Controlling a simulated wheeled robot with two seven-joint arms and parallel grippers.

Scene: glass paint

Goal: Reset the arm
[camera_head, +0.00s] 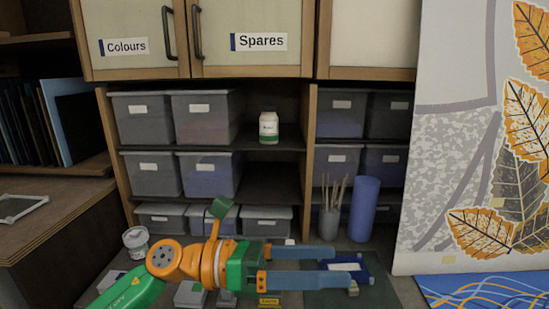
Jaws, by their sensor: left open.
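My left arm comes in from the lower left, green and orange. Its left gripper (345,267) points to the right with its two blue fingers apart, and nothing shows between them at the tips. It is above the counter, in front of the lower shelf bins. A dark blue tray (367,276) with a white label lies beyond and partly under the fingers, on a dark green mat (392,295). I cannot tell from this view how high the gripper is above them. My right gripper is not in view.
A white bottle (268,127) stands on the shelf among grey bins (205,118). A cup of sticks (329,222) and a blue cylinder (363,208) stand behind the gripper. A white tub (136,242) is at left. A leaf-painted panel (480,150) stands at right.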

